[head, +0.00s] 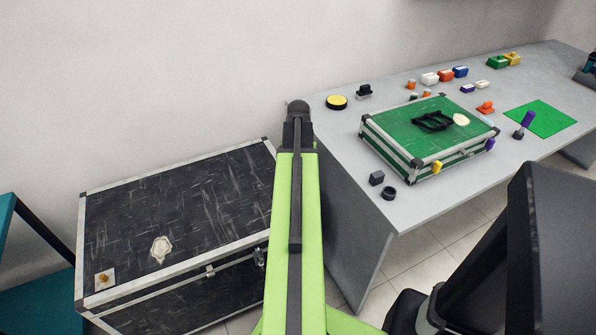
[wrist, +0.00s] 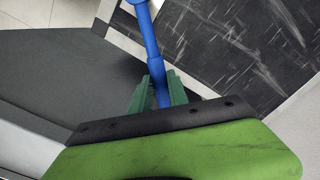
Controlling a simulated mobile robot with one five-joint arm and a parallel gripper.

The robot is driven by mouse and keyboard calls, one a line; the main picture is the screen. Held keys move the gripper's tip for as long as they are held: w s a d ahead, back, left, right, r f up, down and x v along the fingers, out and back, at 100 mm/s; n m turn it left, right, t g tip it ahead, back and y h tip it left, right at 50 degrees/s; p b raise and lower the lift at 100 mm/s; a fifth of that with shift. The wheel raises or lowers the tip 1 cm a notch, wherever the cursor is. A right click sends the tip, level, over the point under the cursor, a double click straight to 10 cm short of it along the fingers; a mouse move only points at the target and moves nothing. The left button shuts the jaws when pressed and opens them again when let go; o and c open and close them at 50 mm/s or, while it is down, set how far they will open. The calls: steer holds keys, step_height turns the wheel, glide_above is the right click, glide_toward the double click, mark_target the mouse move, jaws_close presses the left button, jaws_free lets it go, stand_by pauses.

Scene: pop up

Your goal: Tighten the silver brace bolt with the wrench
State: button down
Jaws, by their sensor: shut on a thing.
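My gripper (wrist: 159,78) has green fingers, shut on the shaft of a blue tool, seemingly the wrench (wrist: 149,42). The wrench points away from the fingers, and its far end is cut off by the top edge of the wrist view. In the head view my own green arm hides the gripper and the wrench. I cannot make out the silver brace bolt in either view. A small gold knob on a pale plate (head: 105,279) sits at the near left corner of the black chest (head: 180,205); the chest also shows in the wrist view (wrist: 240,40).
A grey table (head: 430,205) stands right of the chest, carrying a green case (head: 400,132), a green mat (head: 541,119) and several small coloured items. A dark block (head: 377,178) and ring (head: 389,193) lie near its front edge. A teal piece of furniture (head: 35,295) stands left.

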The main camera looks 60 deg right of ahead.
steer(key=shift+f+b, duration=0.95)
steer(key=shift+f, duration=0.2)
